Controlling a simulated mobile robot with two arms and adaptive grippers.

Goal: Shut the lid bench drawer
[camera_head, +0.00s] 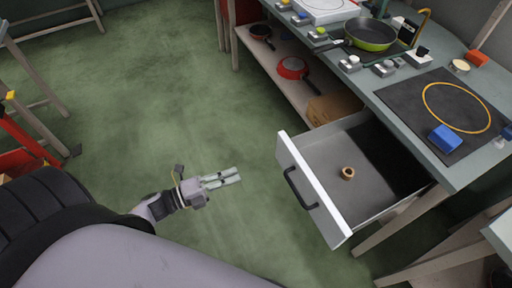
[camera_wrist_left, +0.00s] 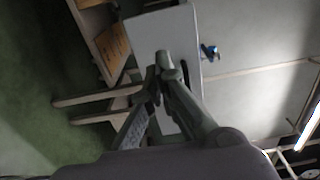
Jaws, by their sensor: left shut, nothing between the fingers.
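The bench drawer (camera_head: 332,222) stands pulled out from under the bench, its white front facing my left arm. A dark bar handle (camera_head: 299,188) is on that front. A small tan ring (camera_head: 347,173) lies inside on the grey floor of the drawer. My left gripper (camera_head: 238,175) is shut and empty, to the left of the drawer front and apart from it in the head view. In the left wrist view the fingers (camera_wrist_left: 158,72) point at the white drawer front (camera_wrist_left: 150,38); part of the handle is hidden behind them. My right gripper is not in view.
The bench top holds a dark mat (camera_head: 412,97) with a yellow circle, a blue block (camera_head: 445,138) and a green pan (camera_head: 370,34). A lower shelf holds a red pan (camera_head: 292,68) and a cardboard box (camera_head: 333,106). Green floor (camera_head: 150,100) is clear left of the drawer.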

